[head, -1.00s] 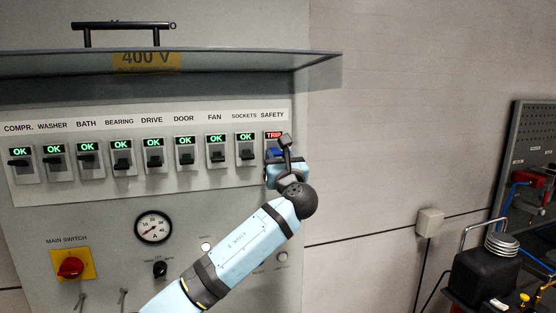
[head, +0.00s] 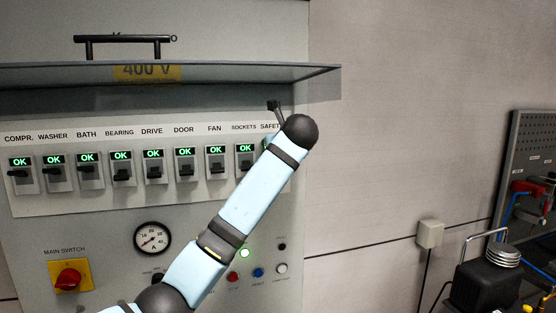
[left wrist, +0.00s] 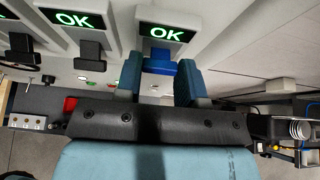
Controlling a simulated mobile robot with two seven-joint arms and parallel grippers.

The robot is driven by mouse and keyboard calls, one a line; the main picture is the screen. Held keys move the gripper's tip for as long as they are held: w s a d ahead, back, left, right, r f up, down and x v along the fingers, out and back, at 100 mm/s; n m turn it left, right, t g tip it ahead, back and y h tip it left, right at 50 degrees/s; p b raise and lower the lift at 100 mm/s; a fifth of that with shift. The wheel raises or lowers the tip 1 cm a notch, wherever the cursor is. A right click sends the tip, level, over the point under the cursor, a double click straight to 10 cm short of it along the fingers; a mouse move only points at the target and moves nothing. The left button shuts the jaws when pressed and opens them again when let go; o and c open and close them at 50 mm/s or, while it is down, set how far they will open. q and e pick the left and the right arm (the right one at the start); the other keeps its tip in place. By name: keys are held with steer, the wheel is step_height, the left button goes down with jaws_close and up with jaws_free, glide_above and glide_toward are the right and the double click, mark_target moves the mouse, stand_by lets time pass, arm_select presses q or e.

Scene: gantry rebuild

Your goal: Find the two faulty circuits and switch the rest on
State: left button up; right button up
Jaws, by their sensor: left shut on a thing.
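A row of breakers runs across the grey panel (head: 30,235). COMPR. (head: 21,174), WASHER, BATH, BEARING, DRIVE, DOOR, FAN and SOCKETS (head: 246,158) have black levers and green OK displays. The SAFETY breaker is mostly hidden behind my left arm in the head view. In the left wrist view its display (left wrist: 166,33) reads OK. My left gripper (left wrist: 160,74) is shut on its blue lever (left wrist: 161,66), one finger on each side. The neighbouring SOCKETS breaker (left wrist: 75,20) also shows OK there. My right gripper is not in view.
A shelf-like cover (head: 220,72) juts out above the breakers. Below are the red main switch (head: 68,275), a gauge (head: 152,238), a lit green lamp (head: 245,253) and small buttons, partly behind my arm. A wall box (head: 430,234) and black machine (head: 488,283) are at right.

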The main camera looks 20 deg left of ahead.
arm_select(q)
steer(key=shift+w+r+g+h, duration=0.1)
steer(key=shift+r+g+h, duration=0.15)
steer(key=shift+g, duration=0.25)
steer(key=shift+a, duration=0.1)
steer(key=o, duration=0.9)
steer(key=shift+o, duration=0.2)
